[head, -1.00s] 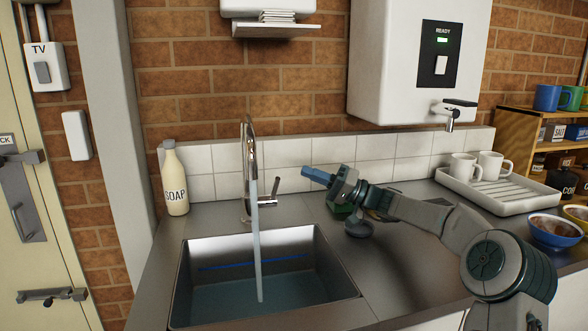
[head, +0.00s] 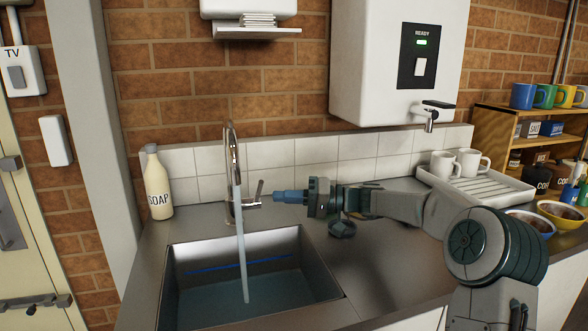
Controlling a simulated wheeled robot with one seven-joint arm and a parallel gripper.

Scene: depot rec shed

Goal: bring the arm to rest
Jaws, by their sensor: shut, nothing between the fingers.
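My arm reaches in from the right over the steel counter, bent at the elbow. My gripper (head: 276,196) is shut and empty, with its blue fingers pointing left. The fingertips are close to the tap's side lever (head: 257,192); I cannot tell whether they touch it. The chrome tap (head: 231,170) stands behind the sink (head: 320,262), and a stream of water (head: 241,250) runs from it into the basin. Water stands in the basin, near a blue line on its back wall.
A soap bottle (head: 158,185) stands left of the tap. A white boiler (head: 385,65) with a spout hangs above the counter. At right are a drying tray (head: 505,192) with two white mugs (head: 444,164), bowls (head: 560,213) and a wooden shelf (head: 493,135). The counter right of the sink is mostly clear.

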